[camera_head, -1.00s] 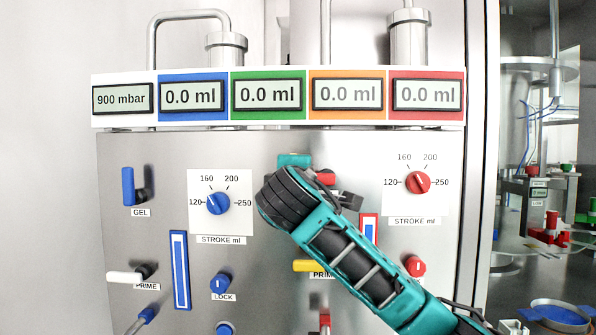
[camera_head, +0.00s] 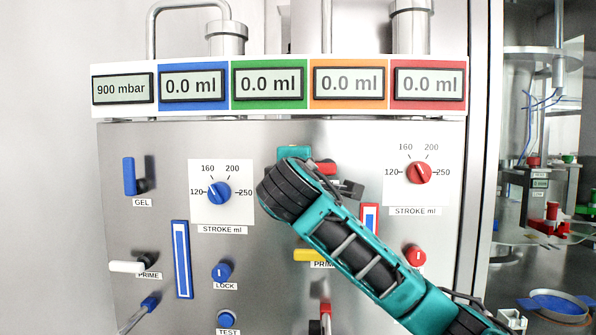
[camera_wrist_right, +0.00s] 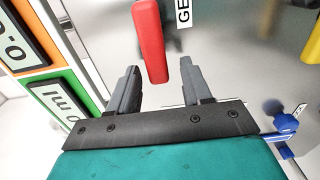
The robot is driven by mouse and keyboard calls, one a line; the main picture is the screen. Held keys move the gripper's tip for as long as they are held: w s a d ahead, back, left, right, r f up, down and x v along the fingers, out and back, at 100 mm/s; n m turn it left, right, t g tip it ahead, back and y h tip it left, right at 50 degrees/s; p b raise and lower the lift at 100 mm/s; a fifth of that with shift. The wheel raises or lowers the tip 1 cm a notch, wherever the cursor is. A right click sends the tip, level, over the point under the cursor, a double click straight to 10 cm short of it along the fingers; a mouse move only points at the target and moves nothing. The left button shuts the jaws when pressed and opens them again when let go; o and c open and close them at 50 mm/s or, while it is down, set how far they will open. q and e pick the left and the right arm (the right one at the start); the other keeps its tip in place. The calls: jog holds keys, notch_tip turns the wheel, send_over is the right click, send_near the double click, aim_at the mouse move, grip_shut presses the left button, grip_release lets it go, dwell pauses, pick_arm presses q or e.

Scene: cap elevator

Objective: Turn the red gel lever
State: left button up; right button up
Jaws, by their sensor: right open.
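The red gel lever (camera_wrist_right: 150,42) is a red bar hanging from the steel panel in the right wrist view, with part of a "GE" label beside it. In the head view only a small red piece of it (camera_head: 326,168) shows behind my right wrist. My right gripper (camera_wrist_right: 146,78) is open, and the lever's free end lies between its two grey fingers, with gaps visible on both sides. In the head view the right gripper (camera_head: 347,188) is mostly hidden by its own wrist. My left gripper is not in view.
A blue gel lever (camera_head: 129,176) is at the panel's left. Blue (camera_head: 219,192) and red (camera_head: 419,172) stroke knobs, a yellow prime lever (camera_head: 308,255) and a red knob (camera_head: 414,256) surround my right arm. A display strip (camera_head: 280,114) runs above.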

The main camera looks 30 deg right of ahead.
jog(key=shift+s, duration=0.1)
jog(key=b+v, duration=0.1)
jog(key=v, duration=1.1)
jog(key=shift+s, duration=0.4)
jog(key=shift+a, duration=0.15)
